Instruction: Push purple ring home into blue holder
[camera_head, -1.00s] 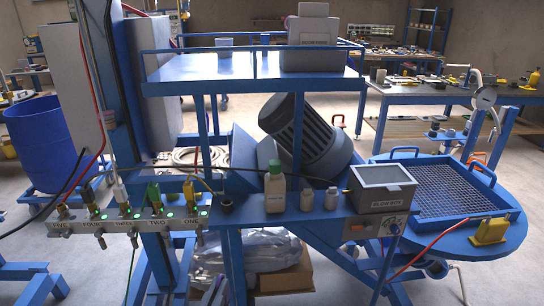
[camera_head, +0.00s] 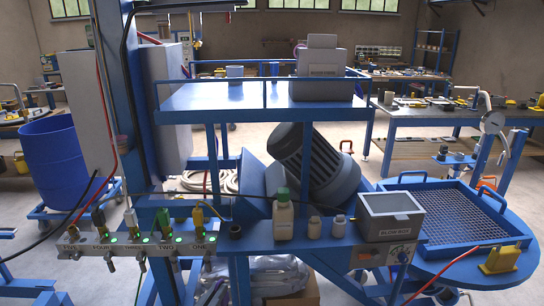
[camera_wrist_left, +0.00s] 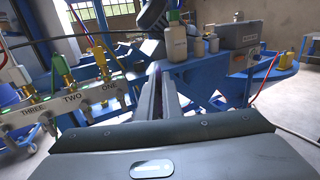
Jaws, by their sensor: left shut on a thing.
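My left gripper (camera_wrist_left: 158,82) shows in the left wrist view as two long grey fingers pointing forward, nearly closed together. A small purple sliver (camera_wrist_left: 155,68) shows at their tips; it fits the purple ring, but the fingers hide most of it. The fingertips are in front of the bench, left of the white bottle in that view. I cannot make out the blue holder for certain. A dark round socket (camera_head: 235,230) stands on the bench edge, right of the labelled panel, in the head view. My right gripper is not in view.
The labelled connector panel (camera_head: 136,245) with several plugs and cables is at left. A green-capped bottle (camera_head: 283,217), two small jars and a grey box (camera_head: 390,214) stand on the bench. A blue shelf (camera_head: 240,98) is above. A mesh tray (camera_head: 455,215) is at right.

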